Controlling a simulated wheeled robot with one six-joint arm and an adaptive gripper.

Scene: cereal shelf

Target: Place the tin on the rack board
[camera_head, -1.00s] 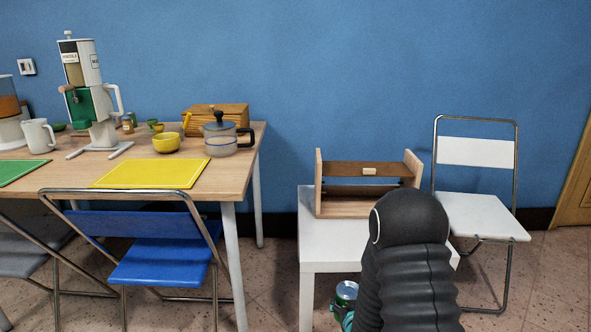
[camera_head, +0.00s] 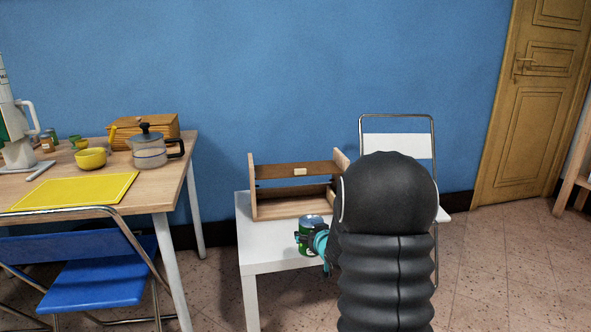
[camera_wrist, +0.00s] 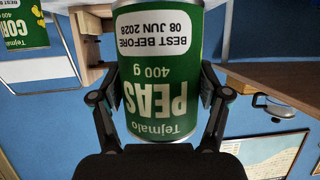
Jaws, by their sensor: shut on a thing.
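The tin (camera_head: 309,224) is green with a silver lid in the head view. In the wrist view the tin (camera_wrist: 160,80) fills the middle, its white and green peas label upside down in the picture. My gripper (camera_head: 318,240) is shut on the tin, with one finger on each side in the wrist view. It holds the tin in front of the rack. The wooden rack (camera_head: 254,187) stands on a white table, with two side panels, back rails and a low rack board (camera_head: 285,208).
A white folding chair (camera_head: 398,146) stands behind my arm. At left, a wooden table (camera_head: 160,190) holds a pot (camera_head: 149,152), a yellow bowl (camera_head: 91,158) and a box (camera_head: 150,127). A blue chair (camera_head: 95,285) stands before it.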

